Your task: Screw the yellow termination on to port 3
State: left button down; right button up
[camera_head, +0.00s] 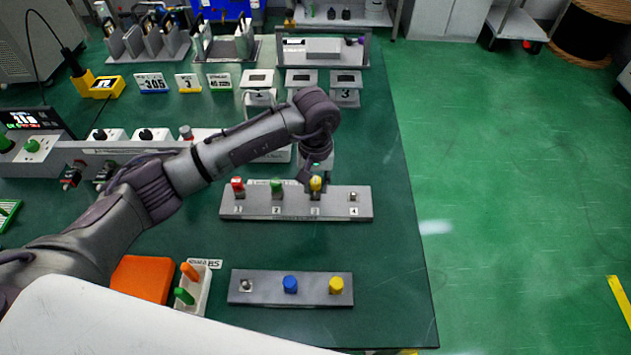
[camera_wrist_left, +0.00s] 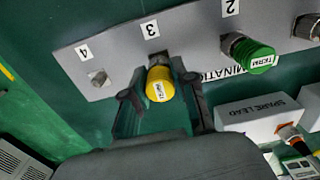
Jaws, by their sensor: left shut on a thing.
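The yellow termination (camera_wrist_left: 160,88) sits at port 3 of the grey termination panel (camera_wrist_left: 110,52), in line with the metal connector under the "3" label. My left gripper (camera_wrist_left: 160,100) has its fingers on both sides of the yellow cap and is shut on it. In the head view, my left gripper (camera_head: 314,184) comes down from above onto the yellow cap at port 3 of the panel (camera_head: 335,207). I cannot tell how far the cap is threaded on. Port 4 (camera_wrist_left: 98,78) is a bare connector. My right gripper is not in view.
A green cap (camera_wrist_left: 250,52) is on port 2 and a red cap (camera_head: 238,185) on port 1. A front block (camera_head: 262,287) holds blue (camera_head: 290,284) and yellow (camera_head: 336,285) caps. A spare lead box (camera_wrist_left: 245,118) stands close behind. The table's right side is clear.

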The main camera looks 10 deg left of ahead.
pick_arm(q)
jog(key=shift+f+b, duration=0.4)
jog(key=shift+b, duration=0.05)
jog(key=c, duration=0.8)
grip_release()
jog(key=shift+c, duration=0.2)
notch_tip(320, 180, up, 12)
